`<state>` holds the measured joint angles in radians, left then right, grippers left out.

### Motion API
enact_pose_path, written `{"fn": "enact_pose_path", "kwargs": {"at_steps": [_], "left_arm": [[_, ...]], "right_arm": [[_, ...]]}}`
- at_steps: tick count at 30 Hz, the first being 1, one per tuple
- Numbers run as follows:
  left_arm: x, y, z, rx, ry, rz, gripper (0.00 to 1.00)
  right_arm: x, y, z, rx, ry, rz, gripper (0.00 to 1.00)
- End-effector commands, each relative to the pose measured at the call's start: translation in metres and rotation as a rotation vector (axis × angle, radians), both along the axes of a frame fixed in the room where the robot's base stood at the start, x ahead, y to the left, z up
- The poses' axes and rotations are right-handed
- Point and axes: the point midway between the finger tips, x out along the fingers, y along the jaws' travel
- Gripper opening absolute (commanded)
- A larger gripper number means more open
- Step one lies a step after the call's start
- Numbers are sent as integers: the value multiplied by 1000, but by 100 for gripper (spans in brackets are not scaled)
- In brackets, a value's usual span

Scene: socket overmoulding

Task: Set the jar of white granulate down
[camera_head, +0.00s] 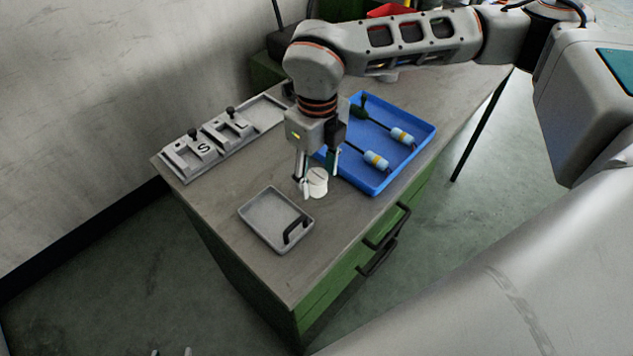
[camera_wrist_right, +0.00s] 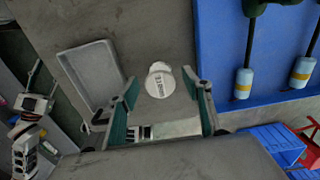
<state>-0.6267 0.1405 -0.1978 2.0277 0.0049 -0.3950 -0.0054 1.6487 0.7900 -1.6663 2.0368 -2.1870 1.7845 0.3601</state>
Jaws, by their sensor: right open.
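The jar of white granulate (camera_head: 317,183) is a small white round pot. It seems to stand upright on the grey bench top (camera_head: 215,195), between the shallow grey tray and the blue tray. In the right wrist view its lettered round top (camera_wrist_right: 161,83) faces the camera. My right gripper (camera_head: 318,180) points down at the jar, open, with one finger on each side. In the wrist view there are gaps between the jar and both fingers. Two fingertips of my left gripper (camera_head: 171,352) show apart at the bottom edge, far from the jar; the rest is cut off.
The shallow grey tray (camera_head: 250,207) with a black handle lies in front of the jar, to its left. The blue tray (camera_head: 422,128) holds two light-blue-banded tools close on the right. A grey fixture (camera_head: 183,174) with black knobs lines the wall side. The front bench corner is clear.

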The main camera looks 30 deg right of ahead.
Motion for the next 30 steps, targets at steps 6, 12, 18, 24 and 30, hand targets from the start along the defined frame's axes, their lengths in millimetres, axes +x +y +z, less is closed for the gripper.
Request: {"fn": "enact_pose_path", "kwargs": {"at_steps": [6,12,18,24,30], "left_arm": [[2,1,3,2,-6,0,40],[2,1,2,2,-5,1,40],[0,1,0,3,0,1,40],[-1,2,-2,3,3,0,40],[1,1,2,2,-1,1,40]], "right_arm": [[1,0,-5,0,-3,0,49],[1,0,-5,0,-2,0,10],[1,0,-5,0,-2,0,4],[1,0,-2,0,-2,0,4],[1,0,14,0,-5,-1,4]]}}
